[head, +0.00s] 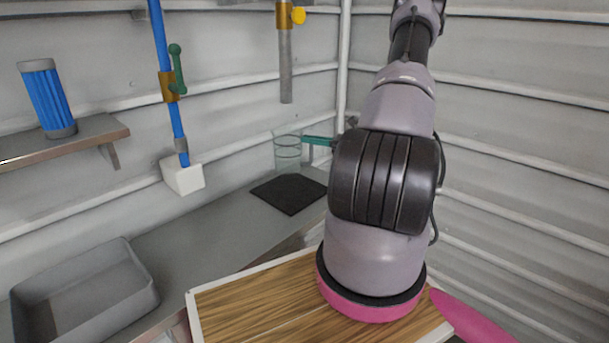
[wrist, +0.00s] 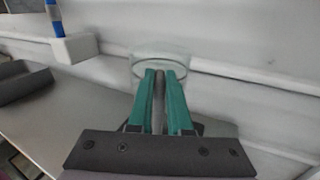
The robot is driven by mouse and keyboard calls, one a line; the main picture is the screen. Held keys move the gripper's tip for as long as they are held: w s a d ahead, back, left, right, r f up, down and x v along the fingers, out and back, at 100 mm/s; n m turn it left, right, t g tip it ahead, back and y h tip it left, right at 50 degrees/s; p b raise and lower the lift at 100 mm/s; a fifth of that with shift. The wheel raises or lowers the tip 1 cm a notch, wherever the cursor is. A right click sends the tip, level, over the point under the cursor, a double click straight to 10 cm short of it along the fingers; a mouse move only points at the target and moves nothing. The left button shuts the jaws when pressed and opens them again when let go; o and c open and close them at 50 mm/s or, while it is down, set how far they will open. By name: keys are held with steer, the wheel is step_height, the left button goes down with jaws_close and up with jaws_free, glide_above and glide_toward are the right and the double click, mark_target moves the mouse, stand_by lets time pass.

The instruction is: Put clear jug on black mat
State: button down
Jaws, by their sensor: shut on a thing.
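The clear jug (head: 287,155) is see-through and upright at the back of the counter, against the wall. My gripper (head: 306,140) has green fingers and comes to it from the right, shut on its side. In the wrist view the jug (wrist: 150,60) is at the tips of the green fingers (wrist: 160,74). The black mat (head: 288,194) lies flat on the grey counter. The jug's lower end shows just above the mat's back edge in the head view; I cannot tell its height above the counter. The fingers hide part of the jug.
A blue pipe with a white block end (head: 183,178) hangs left of the mat, and a grey pipe (head: 286,70) hangs above the jug. A grey bin (head: 85,290) stands at front left. A shelf (head: 60,143) holds a blue cylinder (head: 48,97). The counter left of the mat is clear.

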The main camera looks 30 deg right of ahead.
mark_target(311, 162)
step_height(311, 162, down, 8)
steer(key=shift+f, duration=0.1)
stand_by(0.4)
steer(key=c, duration=0.8)
jaws_free()
steer(key=shift+c, duration=0.2)
